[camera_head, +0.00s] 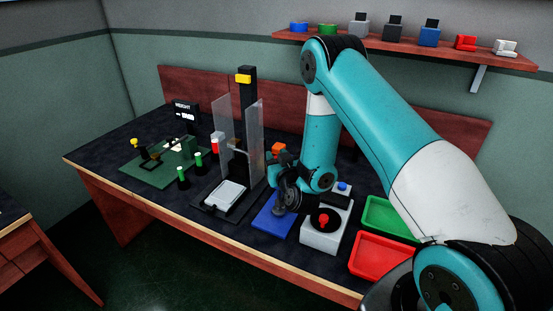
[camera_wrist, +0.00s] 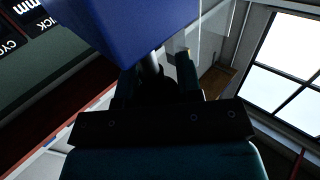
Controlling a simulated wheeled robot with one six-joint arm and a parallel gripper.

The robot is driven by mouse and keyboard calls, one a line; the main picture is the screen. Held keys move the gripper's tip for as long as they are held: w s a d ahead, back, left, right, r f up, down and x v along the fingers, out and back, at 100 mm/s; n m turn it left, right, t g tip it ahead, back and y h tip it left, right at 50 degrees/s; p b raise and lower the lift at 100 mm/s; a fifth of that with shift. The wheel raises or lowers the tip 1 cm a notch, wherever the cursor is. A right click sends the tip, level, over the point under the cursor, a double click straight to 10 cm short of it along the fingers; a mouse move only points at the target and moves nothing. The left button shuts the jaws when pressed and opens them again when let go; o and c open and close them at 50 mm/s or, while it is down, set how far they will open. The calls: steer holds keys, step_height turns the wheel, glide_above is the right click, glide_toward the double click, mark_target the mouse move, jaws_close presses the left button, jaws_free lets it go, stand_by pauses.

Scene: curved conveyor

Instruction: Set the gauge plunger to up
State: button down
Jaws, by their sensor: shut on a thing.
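In the wrist view, a dark blue block (camera_wrist: 125,25) fills the upper middle, with a thin grey metal rod (camera_wrist: 151,62) coming out of it, taken as the gauge plunger. My gripper (camera_wrist: 157,76) is shut on the rod, one dark finger on each side, close to the block. In the head view my gripper (camera_head: 279,163) is above the blue plate (camera_head: 270,222), beside the clear-sided press station. My own arm hides most of the gauge there, so the plunger's height cannot be read.
The press station (camera_head: 226,196) with clear panels stands close to the left. A grey box with a red button (camera_head: 322,222) is at the front right, by the green tray (camera_head: 385,222) and red tray (camera_head: 382,257). A shelf (camera_head: 400,47) runs along the back wall.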

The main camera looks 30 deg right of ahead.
step_height(320, 180, up, 7)
steer(key=p, duration=0.4)
steer(key=shift+f, duration=0.1)
steer(key=c, duration=0.8)
jaws_free()
steer(key=shift+s, duration=0.1)
